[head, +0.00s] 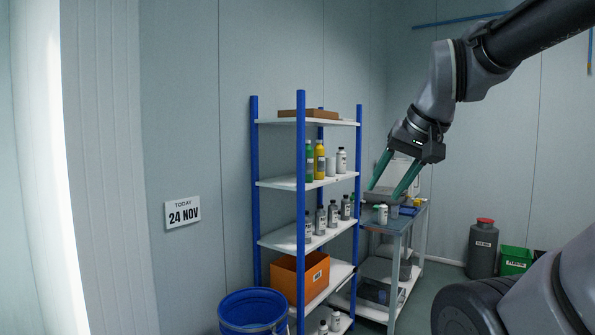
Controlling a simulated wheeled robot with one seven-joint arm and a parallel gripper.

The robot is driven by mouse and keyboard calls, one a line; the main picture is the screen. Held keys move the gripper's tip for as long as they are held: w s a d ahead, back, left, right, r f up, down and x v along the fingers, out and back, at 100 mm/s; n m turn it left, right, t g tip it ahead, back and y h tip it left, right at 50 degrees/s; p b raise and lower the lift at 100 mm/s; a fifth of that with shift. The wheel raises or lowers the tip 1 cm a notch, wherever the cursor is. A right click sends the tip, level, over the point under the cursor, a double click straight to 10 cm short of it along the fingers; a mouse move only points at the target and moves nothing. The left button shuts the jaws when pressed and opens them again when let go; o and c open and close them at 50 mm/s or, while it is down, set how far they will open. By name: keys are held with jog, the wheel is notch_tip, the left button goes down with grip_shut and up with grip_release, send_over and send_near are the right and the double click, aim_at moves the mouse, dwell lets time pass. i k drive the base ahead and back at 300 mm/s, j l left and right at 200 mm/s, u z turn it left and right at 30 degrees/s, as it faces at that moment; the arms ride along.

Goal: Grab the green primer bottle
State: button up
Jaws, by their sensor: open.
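A green bottle (309,161) stands on the second shelf from the top, next to a yellow bottle (319,160) on its right. A blue shelf post partly covers its left side. Its label is too small to read. My gripper (385,193) is to the right of the shelf unit, pointing down and to the left over the side table. Its two green fingers are apart, and nothing shows between them in its grasp. It is clear of the green bottle.
The blue-posted shelf unit (301,222) also holds white and grey bottles (342,160) and an orange bin (285,277). A side table (405,222) carries small items. A blue bucket (252,309) stands in front. A grey canister (482,250) and green crate (515,260) stand far right.

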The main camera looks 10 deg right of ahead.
aim_at(309, 156)
jog(key=i+l, duration=0.1)
jog(key=l, duration=0.15)
jog(key=l+u, duration=0.1)
jog(key=l, duration=0.15)
jog(key=i+l+u, duration=0.1)
jog(key=i+l, duration=0.15)
jog(key=i, duration=0.25)
jog(key=i+l+u, duration=0.1)
jog(key=i+l, duration=0.2)
jog(key=i, duration=0.25)
jog(key=i+l+u, duration=0.1)
jog(key=i+l, duration=0.25)
jog(key=i, duration=0.15)
